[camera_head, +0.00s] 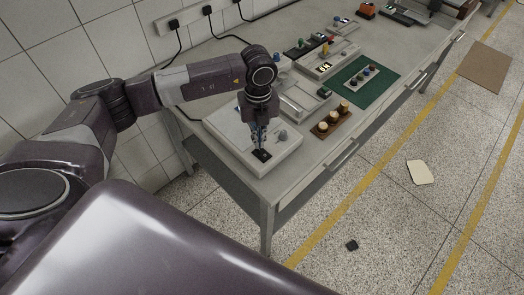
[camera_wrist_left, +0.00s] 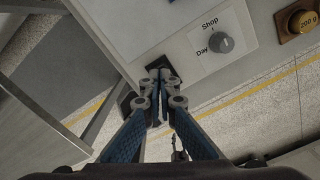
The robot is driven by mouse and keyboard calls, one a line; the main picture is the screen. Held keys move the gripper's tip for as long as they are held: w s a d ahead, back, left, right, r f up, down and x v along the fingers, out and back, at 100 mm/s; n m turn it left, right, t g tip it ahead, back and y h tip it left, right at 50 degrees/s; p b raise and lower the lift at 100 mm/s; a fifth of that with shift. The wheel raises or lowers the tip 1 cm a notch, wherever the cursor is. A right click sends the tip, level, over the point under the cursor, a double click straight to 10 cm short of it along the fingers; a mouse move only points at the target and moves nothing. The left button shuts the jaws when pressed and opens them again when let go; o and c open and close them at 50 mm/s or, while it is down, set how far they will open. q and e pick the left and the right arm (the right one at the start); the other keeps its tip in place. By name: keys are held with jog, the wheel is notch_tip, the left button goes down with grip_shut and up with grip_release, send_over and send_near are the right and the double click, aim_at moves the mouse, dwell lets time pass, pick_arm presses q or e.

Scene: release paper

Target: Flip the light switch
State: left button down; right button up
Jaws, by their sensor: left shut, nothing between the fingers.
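The light switch (camera_head: 262,155) is a small black piece on the near corner of a pale box (camera_head: 225,128) at the left end of the table. My left gripper (camera_head: 260,146) points down at it with its fingers together and nothing between them. In the left wrist view the blue-padded fingers (camera_wrist_left: 158,88) meet over a dark piece that looks like the switch (camera_wrist_left: 154,66), which they partly hide. I cannot tell whether the fingertips touch it or which way it is set. My right gripper is not in view.
A grey knob (camera_wrist_left: 222,43) marked "Shop" and "Day" sits beside the switch. A wooden block with brass weights (camera_head: 332,121) and a green mat (camera_head: 383,76) lie farther along the table. The table's front edge is close by. A dark object (camera_head: 352,245) lies on the floor.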

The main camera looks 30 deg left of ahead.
pick_arm(q)
jog(key=shift+f+b, duration=0.3)
jog(key=shift+f, duration=0.1)
jog(key=shift+f+b, duration=0.7)
jog(key=shift+f, duration=0.15)
dwell(0.4)
jog(key=shift+s+r, duration=0.1)
jog(key=shift+r+p, duration=0.75)
jog(key=shift+r, duration=0.15)
jog(key=shift+r+p, duration=1.45)
jog(key=shift+r, duration=1.1)
